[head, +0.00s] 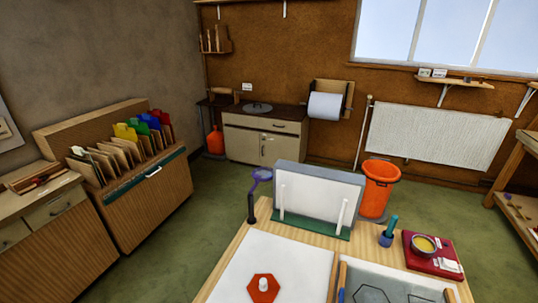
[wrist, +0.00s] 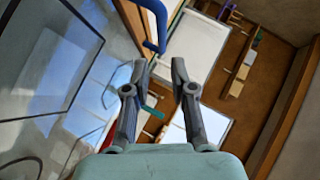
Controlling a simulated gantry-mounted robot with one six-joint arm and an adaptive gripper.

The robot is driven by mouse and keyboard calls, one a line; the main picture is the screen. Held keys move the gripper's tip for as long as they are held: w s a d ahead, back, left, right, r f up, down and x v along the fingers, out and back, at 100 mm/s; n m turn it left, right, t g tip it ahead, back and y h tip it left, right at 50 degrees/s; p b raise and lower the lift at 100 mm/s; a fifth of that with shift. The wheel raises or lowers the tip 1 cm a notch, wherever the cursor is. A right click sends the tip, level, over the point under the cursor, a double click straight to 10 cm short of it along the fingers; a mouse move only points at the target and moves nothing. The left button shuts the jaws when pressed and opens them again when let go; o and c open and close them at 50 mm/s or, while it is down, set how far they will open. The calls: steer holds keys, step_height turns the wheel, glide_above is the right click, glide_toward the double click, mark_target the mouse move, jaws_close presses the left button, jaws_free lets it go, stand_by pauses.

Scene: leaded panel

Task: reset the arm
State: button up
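My gripper (wrist: 160,70) shows in the wrist view, its two dark fingers apart with nothing between them. The wrist camera sees the room strongly tilted. A glass-like panel in a dark frame (wrist: 40,60) lies at the left of that view. My arm and gripper do not show in the head view.
The wooden worktable (head: 232,248) holds a white sheet with a red hexagonal piece (head: 263,288), an upright board (head: 318,188) on a green base, a purple-headed stand (head: 262,174), a blue pot (head: 386,239) and a red tray (head: 414,262). An orange bin (head: 381,180) stands behind.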

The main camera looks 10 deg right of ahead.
steer(key=w+a+r+n, duration=0.4)
steer(key=w+a+r, duration=0.2)
steer(key=w+a, duration=0.15)
steer(key=w+a+r+n+t+h, duration=0.25)
steer(key=a+r+n, duration=0.45)
steer(key=a+r, duration=1.3)
steer(key=s+f+g, duration=0.3)
steer(key=s+f, duration=0.6)
steer(key=s, duration=0.1)
step_height(320, 180, up, 24)
steer(key=s+p, duration=0.1)
steer(key=p, duration=2.4)
steer(key=shift+a, duration=0.15)
